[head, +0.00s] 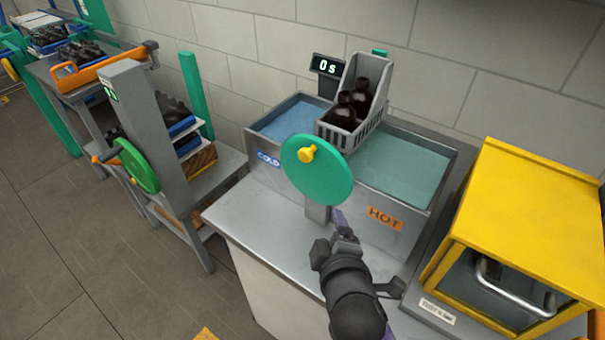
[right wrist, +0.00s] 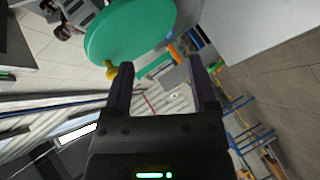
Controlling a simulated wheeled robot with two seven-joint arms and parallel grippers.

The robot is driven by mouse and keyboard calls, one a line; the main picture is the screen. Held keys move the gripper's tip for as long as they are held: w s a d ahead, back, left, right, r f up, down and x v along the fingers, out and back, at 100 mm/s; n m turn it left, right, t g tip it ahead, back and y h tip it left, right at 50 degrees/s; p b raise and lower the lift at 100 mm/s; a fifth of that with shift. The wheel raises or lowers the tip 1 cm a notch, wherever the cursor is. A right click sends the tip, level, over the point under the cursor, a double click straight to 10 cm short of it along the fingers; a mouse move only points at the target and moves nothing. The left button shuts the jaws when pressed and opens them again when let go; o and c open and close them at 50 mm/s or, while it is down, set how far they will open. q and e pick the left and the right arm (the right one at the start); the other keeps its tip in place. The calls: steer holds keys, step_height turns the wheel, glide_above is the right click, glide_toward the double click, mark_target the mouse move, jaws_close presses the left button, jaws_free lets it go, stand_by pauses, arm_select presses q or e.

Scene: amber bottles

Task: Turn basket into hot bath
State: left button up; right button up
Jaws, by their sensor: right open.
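The grey basket (head: 340,139) holds several dark amber bottles (head: 358,98). It is raised above the divider between the cold bath (head: 287,118) and the hot bath (head: 405,165), tilted, out of the water. A green wheel (head: 318,183) with a yellow knob (head: 308,153) stands in front of the baths. The knob is near the top of the wheel. My right gripper (head: 339,220) is open and empty, just below and in front of the wheel. In the right wrist view, the knob (right wrist: 111,70) shows just left of the fingers (right wrist: 161,75), not between them. My left gripper is not in view.
A display (head: 325,67) behind the baths reads 0 s. A yellow cabinet (head: 530,210) with a metal handle stands close on the right. At left are a grey post with another green wheel (head: 136,166) and racks of bottles. The counter front (head: 255,222) is clear.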

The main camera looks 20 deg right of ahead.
mark_target(306, 160)
steer(key=w+a+r+n+t, duration=0.25)
steer(key=r+n+t, duration=0.2)
steer(key=r, duration=0.35)
steer(key=shift+n+g+y, duration=0.25)
steer(key=shift+g+y, duration=0.05)
steer(key=shift+g, duration=0.05)
steer(key=w, duration=0.3)
steer(key=w+d, duration=0.1)
steer(key=w, duration=0.5)
steer(key=shift+w+d+f, duration=0.3)
steer(key=shift+w+f, duration=0.05)
jaws_close()
steer(key=shift+f, duration=0.1)
